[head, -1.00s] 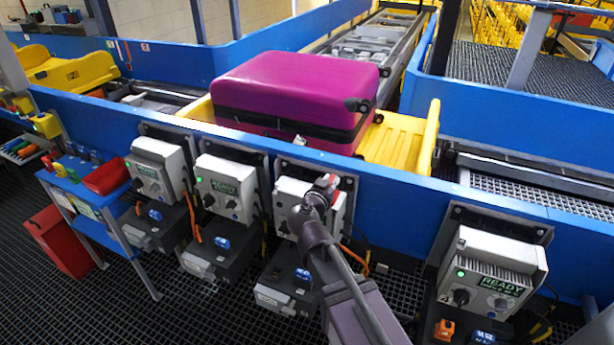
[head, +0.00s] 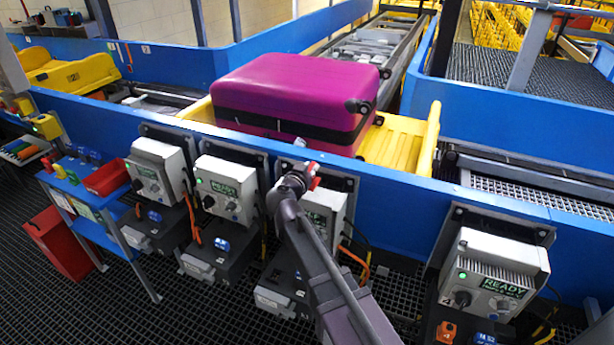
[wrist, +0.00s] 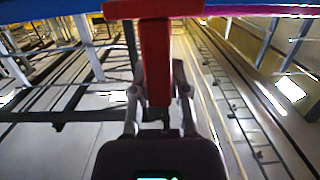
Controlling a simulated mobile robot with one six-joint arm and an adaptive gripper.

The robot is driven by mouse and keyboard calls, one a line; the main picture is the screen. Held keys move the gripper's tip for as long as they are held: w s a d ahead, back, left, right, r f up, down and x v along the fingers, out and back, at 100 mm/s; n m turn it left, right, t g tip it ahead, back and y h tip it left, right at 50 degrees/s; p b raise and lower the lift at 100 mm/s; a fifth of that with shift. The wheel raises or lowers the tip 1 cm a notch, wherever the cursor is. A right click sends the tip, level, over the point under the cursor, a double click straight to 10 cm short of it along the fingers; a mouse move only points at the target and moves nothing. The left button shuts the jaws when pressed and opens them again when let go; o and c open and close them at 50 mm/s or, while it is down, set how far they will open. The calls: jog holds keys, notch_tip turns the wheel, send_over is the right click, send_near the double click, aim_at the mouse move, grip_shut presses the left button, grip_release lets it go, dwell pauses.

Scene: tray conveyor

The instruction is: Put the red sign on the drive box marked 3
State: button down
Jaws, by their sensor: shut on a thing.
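My gripper (head: 308,174) is in front of the third drive box from the left (head: 324,206), near its top edge. It is shut on the red sign, a small part of which (head: 315,183) shows in the head view. In the wrist view the red sign (wrist: 156,65) is a bar with a wider crosspiece at its far end, held between the fingers (wrist: 158,105). The sign looks clear of the box. My arm covers the left part of that box, and I cannot read a number on it.
Two more grey drive boxes stand to the left (head: 226,188) (head: 157,172). Another stands at the right (head: 490,272), apparently marked 4. A blue rail (head: 400,185) runs above them. A purple suitcase (head: 290,92) lies on a yellow tray (head: 405,145) behind it. A blue shelf (head: 85,205) stands left.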

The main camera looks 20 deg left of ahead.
jog(key=shift+w+a, duration=0.2)
jog(key=shift+a, duration=0.05)
jog(key=shift+w+a+f+b, duration=0.2)
jog(key=shift+a+f+b, duration=0.1)
jog(key=shift+f+b, duration=1.55)
jog(key=shift+f, duration=0.2)
jog(key=c, duration=0.6)
grip_release()
jog(key=shift+r, duration=0.15)
